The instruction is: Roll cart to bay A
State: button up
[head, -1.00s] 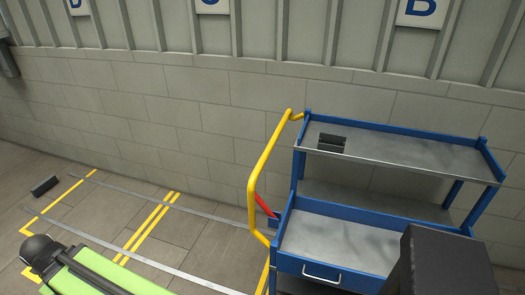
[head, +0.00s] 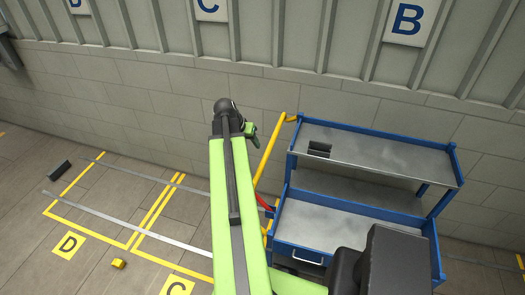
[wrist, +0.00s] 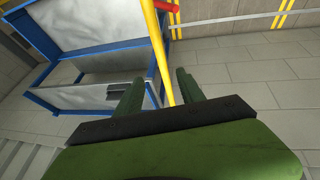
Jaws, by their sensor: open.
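The blue and grey cart (head: 375,150) stands by the wall, under the wall sign B (head: 408,19). Its yellow handle (head: 270,152) is on its left side, with a red part (head: 263,203) low beside it. My gripper (head: 252,132) is just left of the handle's upper part. In the wrist view, my gripper (wrist: 158,88) is open, with the yellow handle (wrist: 161,50) running between the two fingers in the picture. I cannot tell whether either finger touches it. The cart's wheels and bay A are not in view.
Floor signs D (head: 69,245) and C (head: 177,287) lie left of the cart, with yellow lines and grey rails (head: 130,221). A small yellow block (head: 118,263) and a black block (head: 59,171) are on the floor. A dark block (head: 319,149) sits on the cart's top shelf.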

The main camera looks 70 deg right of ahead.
aim_at(262, 162)
jog(key=b+x, duration=1.6)
jog(key=x, duration=0.1)
jog(key=shift+d+f, duration=0.15)
jog(key=shift+f, duration=0.25)
jog(key=shift+r, duration=0.1)
grip_shut()
dwell(0.5)
